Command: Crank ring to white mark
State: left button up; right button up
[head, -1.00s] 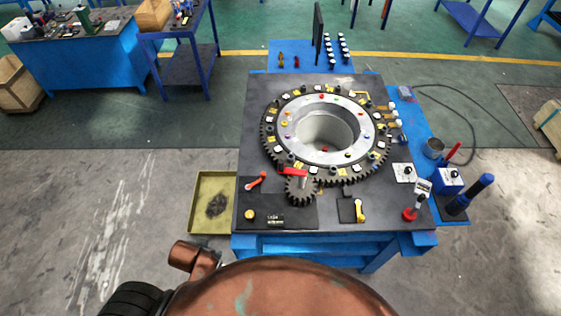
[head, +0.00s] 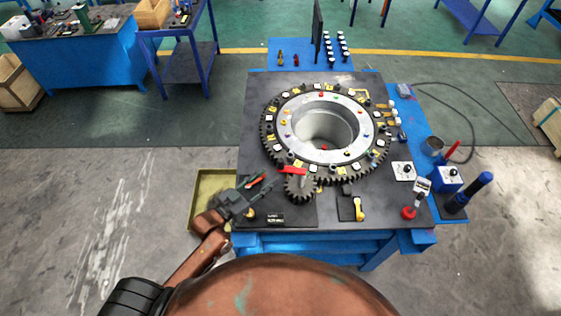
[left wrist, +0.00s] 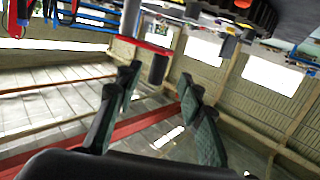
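A large toothed ring (head: 283,107) lies flat on the dark table, with white and yellow marks around its top. A small pinion gear (head: 299,189) sits at its near left edge, with a red crank arm (head: 292,171) above it. My left gripper (head: 268,184) is just left of the pinion, over the dark plate, and partly covers a red lever. In the left wrist view, its two fingers are apart and empty. A red arm (left wrist: 150,46) with a dark handle (left wrist: 158,69) shows beyond and between the fingertips. My right gripper is not in view.
A yellow-handled lever (head: 359,209) stands near the table's front edge. A red-based stick (head: 409,212) and a blue post (head: 473,191) stand at the right. An olive tray (head: 202,188) is left of the table, partly behind my left arm. A dark upright panel (head: 318,35) stands behind.

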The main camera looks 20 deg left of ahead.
aim_at(281, 162)
pick_arm(q)
jog(key=shift+t+h, duration=0.3)
jog(key=x, duration=0.2)
jog(key=r+p+x, duration=0.1)
jog(key=x, duration=0.2)
jog(key=r+x, duration=0.1)
jog(key=x, duration=0.2)
jog(key=shift+w+p, duration=0.15)
jog(key=shift+p, duration=0.15)
jog(key=shift+w, duration=0.15)
jog(key=shift+c, duration=0.2)
grip_shut()
